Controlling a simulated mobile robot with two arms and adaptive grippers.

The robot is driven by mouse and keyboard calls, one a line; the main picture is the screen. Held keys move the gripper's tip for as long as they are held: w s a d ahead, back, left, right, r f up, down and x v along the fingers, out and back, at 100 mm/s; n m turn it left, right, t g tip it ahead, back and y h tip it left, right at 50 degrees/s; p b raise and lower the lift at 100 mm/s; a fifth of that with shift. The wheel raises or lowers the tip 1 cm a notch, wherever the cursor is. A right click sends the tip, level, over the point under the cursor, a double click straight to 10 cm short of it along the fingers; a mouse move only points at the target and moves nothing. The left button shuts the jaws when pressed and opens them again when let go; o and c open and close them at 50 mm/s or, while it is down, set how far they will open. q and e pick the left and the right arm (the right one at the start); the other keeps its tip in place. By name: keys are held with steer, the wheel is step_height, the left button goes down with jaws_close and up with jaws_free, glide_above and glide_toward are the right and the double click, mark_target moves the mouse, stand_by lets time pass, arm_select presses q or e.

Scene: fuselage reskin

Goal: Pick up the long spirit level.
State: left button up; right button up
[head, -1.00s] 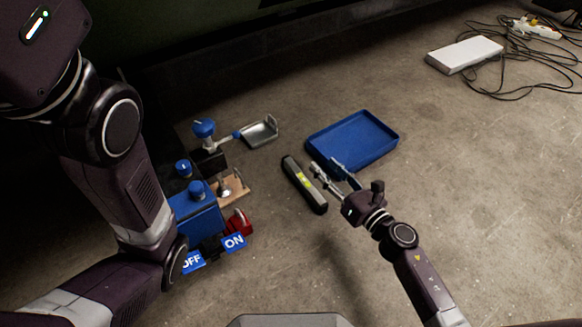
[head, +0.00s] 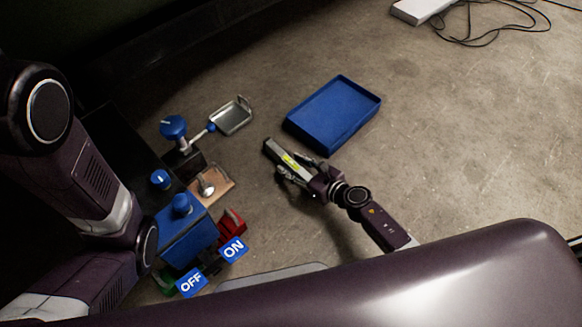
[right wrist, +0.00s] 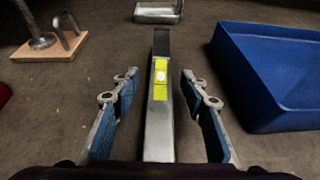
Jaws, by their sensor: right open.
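The long spirit level (head: 284,156) is a dark and grey bar with a yellow-green vial section, lying on the concrete floor left of the blue tray. It also shows in the right wrist view (right wrist: 161,110), running lengthwise between the fingers. My right gripper (head: 292,168) is open, with one finger on each side of the level. In the right wrist view the gripper (right wrist: 160,95) shows gaps between both blue-padded fingers and the level. My left arm comes in at the left of the head view; its gripper is not visible.
A blue tray (head: 333,113) lies just right of the level. To the left stand a blue box (head: 186,238) with OFF and ON labels, a wooden block (head: 212,187), a blue-knobbed device (head: 173,128) and a metal pan (head: 231,116).

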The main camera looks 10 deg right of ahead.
steer(key=shift+w+a+f, duration=0.2)
steer(key=shift+w+f, duration=0.05)
steer(key=shift+w, duration=0.15)
jaws_close()
steer(key=shift+r, duration=0.1)
